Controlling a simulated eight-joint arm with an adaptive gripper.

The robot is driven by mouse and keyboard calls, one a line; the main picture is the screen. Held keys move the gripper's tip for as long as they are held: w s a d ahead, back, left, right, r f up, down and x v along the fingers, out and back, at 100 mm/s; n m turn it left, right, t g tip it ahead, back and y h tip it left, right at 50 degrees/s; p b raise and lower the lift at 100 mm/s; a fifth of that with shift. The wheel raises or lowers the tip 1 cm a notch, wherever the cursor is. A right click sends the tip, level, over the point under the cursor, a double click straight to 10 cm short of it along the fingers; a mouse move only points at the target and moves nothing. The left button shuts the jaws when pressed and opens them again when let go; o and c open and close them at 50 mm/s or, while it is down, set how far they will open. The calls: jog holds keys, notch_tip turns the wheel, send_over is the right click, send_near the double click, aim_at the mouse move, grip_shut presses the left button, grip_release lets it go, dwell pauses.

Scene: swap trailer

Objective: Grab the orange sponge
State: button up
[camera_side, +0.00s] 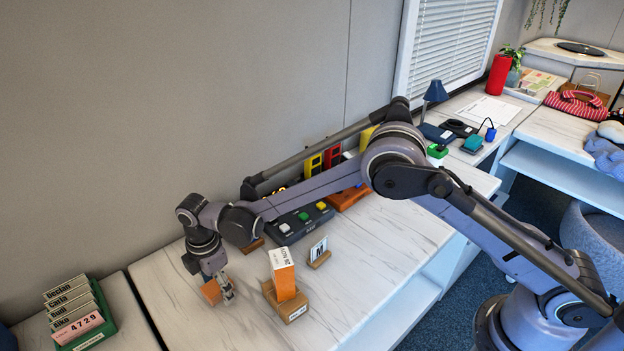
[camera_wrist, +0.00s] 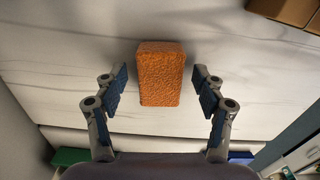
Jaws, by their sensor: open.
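The orange sponge (camera_wrist: 160,75) is a rough, porous block at the centre of the wrist view, on the white marbled table. My gripper (camera_wrist: 160,83) is open, with one finger on each side of the sponge and a visible gap at both sides. In the side view, the sponge (camera_side: 211,291) shows at the left part of the table, beside and partly behind my gripper (camera_side: 228,292). My gripper points down there. I cannot tell exactly how far the fingertips are above the table.
A wooden holder (camera_side: 288,310) with an orange-and-white box (camera_side: 283,274) stands just right of my gripper. A small card stand (camera_side: 319,254) and a dark button panel (camera_side: 300,222) are further right. A green card rack (camera_side: 84,325) stands at left. Table front is clear.

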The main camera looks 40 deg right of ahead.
jog(key=c, duration=1)
jog(key=shift+c, duration=0.2)
jog(key=shift+r, duration=0.15)
